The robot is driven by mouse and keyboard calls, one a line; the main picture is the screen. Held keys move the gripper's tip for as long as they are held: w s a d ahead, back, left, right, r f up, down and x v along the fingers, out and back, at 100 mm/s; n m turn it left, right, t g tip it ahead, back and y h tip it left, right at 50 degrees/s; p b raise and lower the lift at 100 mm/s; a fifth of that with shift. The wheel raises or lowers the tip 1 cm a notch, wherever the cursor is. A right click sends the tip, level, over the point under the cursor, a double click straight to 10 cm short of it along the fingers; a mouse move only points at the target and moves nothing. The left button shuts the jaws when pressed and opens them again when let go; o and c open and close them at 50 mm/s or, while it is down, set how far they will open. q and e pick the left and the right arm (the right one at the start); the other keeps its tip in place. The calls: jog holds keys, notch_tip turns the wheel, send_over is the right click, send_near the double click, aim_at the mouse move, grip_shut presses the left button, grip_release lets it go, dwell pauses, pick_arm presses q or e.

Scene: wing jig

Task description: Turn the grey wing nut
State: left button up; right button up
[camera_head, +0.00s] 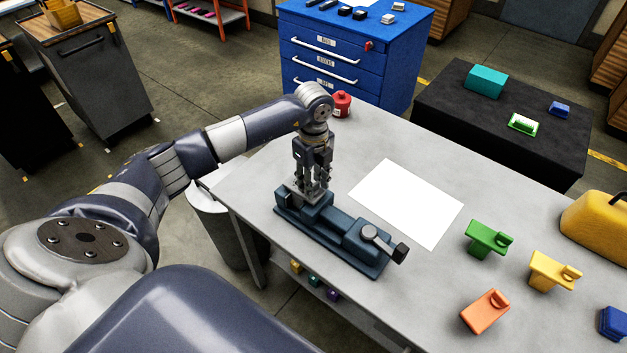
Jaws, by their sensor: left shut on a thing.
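A dark blue jig (340,238) lies on the grey table, with a raised block at each end. My left gripper (312,188) points straight down over the far-left block of the jig. Its fingers are shut on a small grey part there, which I take to be the grey wing nut; the fingers hide most of it. On the near-right block, a round grey knob (371,231) carries a lever with a dark end (400,252). My right gripper is not in view.
A white sheet (407,204) lies right of the jig. A red container (342,104) stands behind my left gripper. Green (487,240), yellow (552,272) and orange (485,311) pieces sit on the right of the table. A yellow case (600,228) is at the right edge.

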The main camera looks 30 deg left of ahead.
pick_arm(q)
jog(key=shift+n, duration=1.1)
jog(key=o, duration=1.1)
jog(key=shift+c, duration=0.2)
notch_tip(320, 180, up, 12)
